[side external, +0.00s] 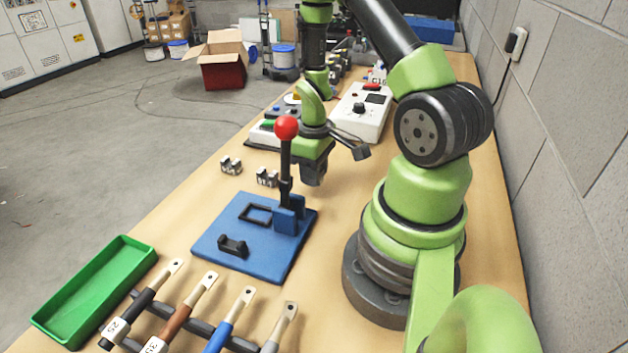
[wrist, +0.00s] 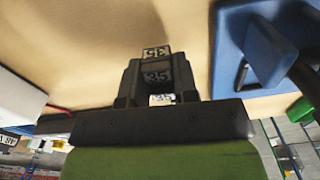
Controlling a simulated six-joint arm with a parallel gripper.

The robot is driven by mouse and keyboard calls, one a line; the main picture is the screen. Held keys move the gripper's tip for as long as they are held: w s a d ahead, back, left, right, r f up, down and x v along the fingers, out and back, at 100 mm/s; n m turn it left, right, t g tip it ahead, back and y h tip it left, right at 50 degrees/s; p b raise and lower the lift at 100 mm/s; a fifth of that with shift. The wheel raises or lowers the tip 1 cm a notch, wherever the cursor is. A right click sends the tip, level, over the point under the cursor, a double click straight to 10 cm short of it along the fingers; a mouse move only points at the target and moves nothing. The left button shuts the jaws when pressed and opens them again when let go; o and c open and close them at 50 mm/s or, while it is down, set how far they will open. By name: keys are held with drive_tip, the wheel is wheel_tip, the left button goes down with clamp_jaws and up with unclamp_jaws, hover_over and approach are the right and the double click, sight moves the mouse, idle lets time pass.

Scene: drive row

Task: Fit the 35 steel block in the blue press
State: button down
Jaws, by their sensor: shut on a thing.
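My gripper (side external: 314,174) is above the bench behind the press's red-knobbed lever (side external: 287,128). In the wrist view my gripper (wrist: 157,88) is shut on a small steel block (wrist: 156,54) marked 35. The block is mostly hidden between the jaws, and I cannot make it out in the side view. The blue press (side external: 222,243) has a flat base, a dark rectangular frame (side external: 256,214) and a black bracket (side external: 233,246). Part of the press (wrist: 230,55) shows at the right of the wrist view, apart from the block.
Small steel blocks (side external: 231,166) (side external: 267,177) stand beyond the press. A green tray (side external: 60,292) and a rack of handled tools (side external: 180,325) are at the near end. A white instrument box (side external: 362,112) is behind my gripper. The lever stands upright near my gripper.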

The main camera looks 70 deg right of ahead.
wheel_tip(320, 180, up, 6)
drive_tip(key=shift+f, duration=0.1)
drive_tip(key=shift+w+r, duration=0.2)
drive_tip(key=shift+r, duration=0.15)
drive_tip(key=w+a+r+n, duration=0.3)
drive_tip(key=w+a, duration=0.2)
drive_tip(key=a, duration=0.1)
drive_tip(key=m, duration=0.2)
hover_over(261, 216)
drive_tip(key=shift+f, duration=5.1)
